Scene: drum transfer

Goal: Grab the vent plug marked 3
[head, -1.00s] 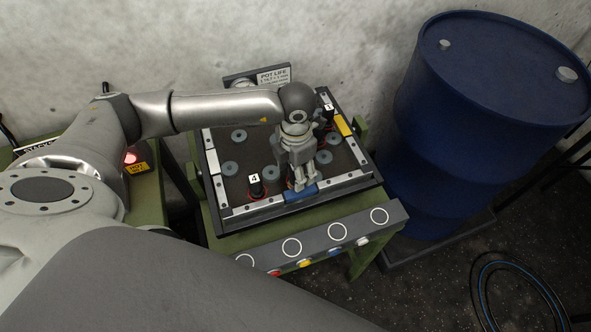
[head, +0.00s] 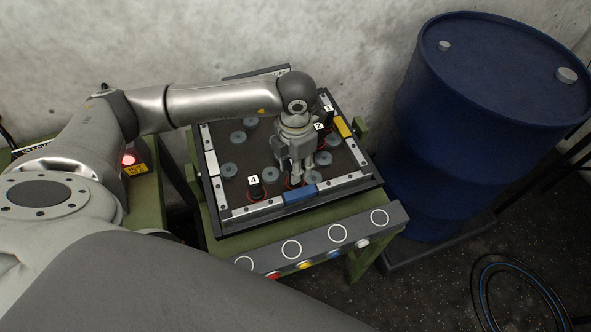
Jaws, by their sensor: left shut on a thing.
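My left gripper (head: 299,177) points down at the front middle of the dark tray (head: 341,158). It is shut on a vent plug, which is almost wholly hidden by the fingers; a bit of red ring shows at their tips. No label 3 is readable. Black plugs marked 4 (head: 256,188), 2 (head: 319,127) and 1 (head: 328,108) stand in the tray, the 4 left of the gripper, the 2 and 1 behind it to the right. My right gripper is not in view.
Several grey discs (head: 271,174) lie in the tray. Its rim carries a blue block (head: 300,196) and a yellow block (head: 342,126). A panel with white circles (head: 291,249) runs along the front. A blue drum (head: 470,130) stands right; a hose (head: 520,290) lies on the floor.

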